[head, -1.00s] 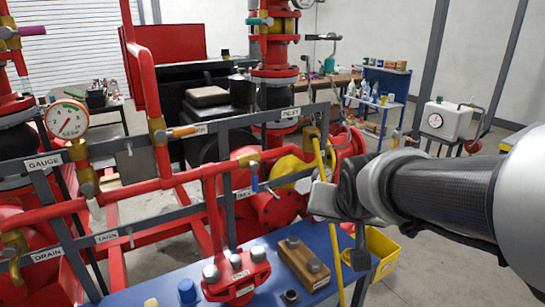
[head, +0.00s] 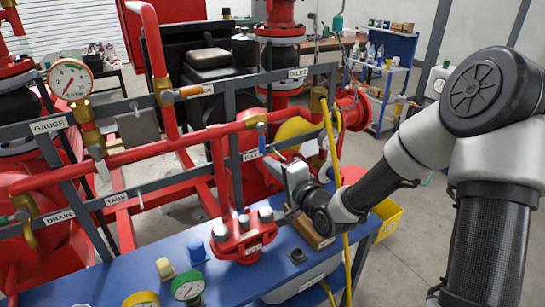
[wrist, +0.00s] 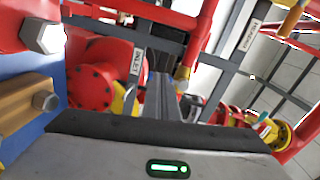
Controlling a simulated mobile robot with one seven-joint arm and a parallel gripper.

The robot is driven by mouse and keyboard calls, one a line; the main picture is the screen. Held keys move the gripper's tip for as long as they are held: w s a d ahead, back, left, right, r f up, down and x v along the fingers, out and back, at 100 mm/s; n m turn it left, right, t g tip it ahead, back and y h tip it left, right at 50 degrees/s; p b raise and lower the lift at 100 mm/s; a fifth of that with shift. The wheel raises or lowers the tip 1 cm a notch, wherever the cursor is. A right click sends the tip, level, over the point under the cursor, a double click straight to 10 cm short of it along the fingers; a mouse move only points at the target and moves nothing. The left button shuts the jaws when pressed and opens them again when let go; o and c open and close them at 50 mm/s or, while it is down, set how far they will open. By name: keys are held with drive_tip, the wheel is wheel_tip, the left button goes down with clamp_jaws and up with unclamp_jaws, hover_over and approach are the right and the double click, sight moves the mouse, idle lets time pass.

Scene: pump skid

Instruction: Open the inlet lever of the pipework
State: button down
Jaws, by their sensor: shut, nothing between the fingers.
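The INLET label (head: 297,73) is on the grey rail at upper right in the head view. A brass fitting (head: 318,98) stands just right of it, with a long yellow line (head: 345,240) hanging beside it. I cannot clearly tell an inlet lever handle there. My gripper (head: 278,158) is below and left of that fitting, near a blue-handled valve (head: 262,143) by the FILTER label; contact cannot be told. In the wrist view its dark fingers (wrist: 163,88) are together and empty, with a brass valve (wrist: 183,74) just beyond.
A blue bench (head: 140,280) holds a red flanged part (head: 243,240), a blue cap (head: 195,250) and loose gauges. Red pipes and grey rails crowd the left. Floor at right is open.

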sight(262, 147)
drive_tip(key=shift+m+t+y, duration=0.3)
drive_tip(key=shift+m+t, duration=0.2)
drive_tip(key=shift+m, duration=0.2)
drive_tip(key=shift+w+a+f+p, duration=0.1)
drive_tip(key=shift+w+a, duration=0.5)
drive_tip(key=shift+w, duration=1.1)
drive_tip(key=shift+w+a+f+p, duration=0.15)
drive_tip(key=shift+w+a, duration=0.4)
drive_tip(key=shift+w, duration=1.1)
drive_tip(key=shift+w+a+r+p, duration=0.1)
drive_tip(key=shift+w+a, duration=0.5)
drive_tip(key=shift+w, duration=1.1)
drive_tip(key=shift+w+d+r+p, duration=0.85)
drive_tip(key=shift+w+d+r, duration=0.95)
drive_tip(key=shift+d, duration=0.75)
drive_tip(key=f+v, duration=0.1)
drive_tip(key=v, duration=0.8)
drive_tip(key=shift+s+f, duration=0.15)
drive_tip(key=shift+f, duration=0.05)
drive_tip(key=shift+a, duration=0.1)
